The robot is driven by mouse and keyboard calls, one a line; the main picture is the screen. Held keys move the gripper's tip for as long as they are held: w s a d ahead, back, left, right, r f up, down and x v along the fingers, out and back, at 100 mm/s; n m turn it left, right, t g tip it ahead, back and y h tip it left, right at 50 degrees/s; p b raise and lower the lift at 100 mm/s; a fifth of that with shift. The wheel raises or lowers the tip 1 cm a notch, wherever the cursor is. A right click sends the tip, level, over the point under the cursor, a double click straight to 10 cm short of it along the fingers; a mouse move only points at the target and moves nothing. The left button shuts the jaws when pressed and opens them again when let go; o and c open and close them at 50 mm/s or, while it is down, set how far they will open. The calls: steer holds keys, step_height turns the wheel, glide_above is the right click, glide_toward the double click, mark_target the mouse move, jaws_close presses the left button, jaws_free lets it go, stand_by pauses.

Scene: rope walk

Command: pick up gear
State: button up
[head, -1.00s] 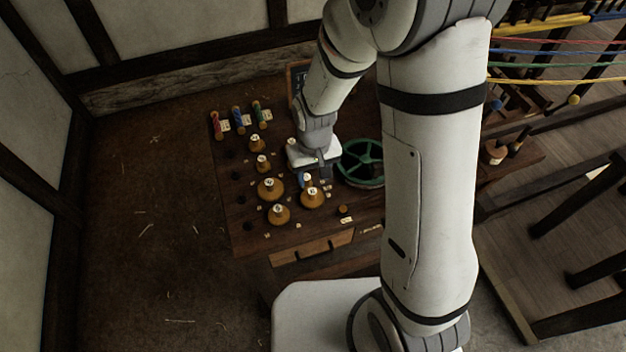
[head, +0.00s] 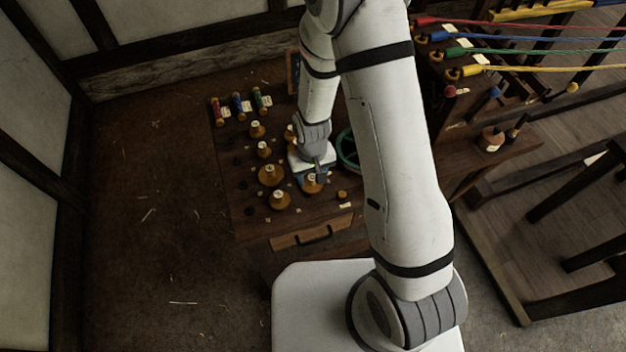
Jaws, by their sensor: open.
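Several amber-brown, round, gear-like pieces with pale labelled tops stand on the dark wooden bench (head: 236,212); which one the task means cannot be told. One gear-like piece (head: 312,187) is at the front right of the group. Others are a large piece (head: 269,177), a front piece (head: 279,201), and smaller ones behind (head: 263,151) and (head: 257,131). Another (head: 289,133) is partly hidden by my arm. My gripper (head: 319,176) points down, open, right over the front-right piece and partly covers it. Whether the fingers touch it cannot be told.
A green spoked wheel (head: 347,150) stands close right of my gripper, partly hidden by my arm. Red, blue and green spools (head: 238,103) stand at the back left. A drawer (head: 311,232) faces front. Coloured ropes (head: 530,50) stretch across the upper right.

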steer(key=shift+c, duration=0.5)
steer(key=c, duration=0.9)
steer(key=shift+r, duration=0.15)
step_height(320, 180, up, 9)
steer(key=shift+r+b, duration=0.1)
steer(key=shift+b, duration=0.6)
step_height(320, 180, up, 5)
steer(key=p, duration=0.3)
glide_above(312, 177)
steer(key=shift+f, duration=0.2)
